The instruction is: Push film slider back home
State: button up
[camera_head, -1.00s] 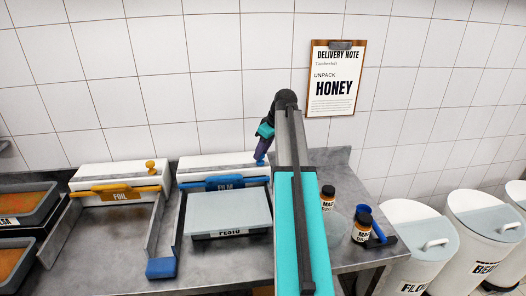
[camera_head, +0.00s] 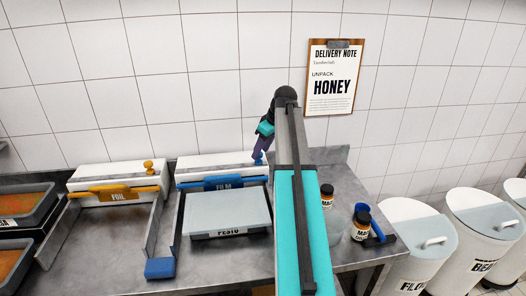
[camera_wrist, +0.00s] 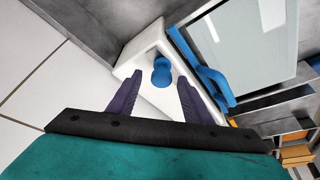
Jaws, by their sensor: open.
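The film dispenser (camera_head: 196,167) is a white box with a blue bar labelled FILM (camera_head: 223,183) along its front. The film slider is a round blue knob (camera_wrist: 162,72) on its white top. In the head view the knob (camera_head: 258,160) shows at the right end of the box, just under my fingers. My gripper (camera_head: 260,150) points down there with purple fingers. In the wrist view my gripper (camera_wrist: 160,82) is open, with one finger on either side of the knob. I see gaps beside the knob; whether a finger touches it I cannot tell.
A lidded tub labelled PESTO (camera_head: 228,211) stands before the film dispenser. A foil dispenser (camera_head: 117,178) with a yellow knob (camera_head: 149,167) is to the left. Two small bottles (camera_head: 327,196) (camera_head: 361,225) stand right of my arm. White bins (camera_head: 412,238) are beyond the counter's right edge.

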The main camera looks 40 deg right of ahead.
jog(key=b+v, duration=0.3)
jog(key=v, duration=1)
jog(key=shift+s, duration=0.1)
dwell(0.4)
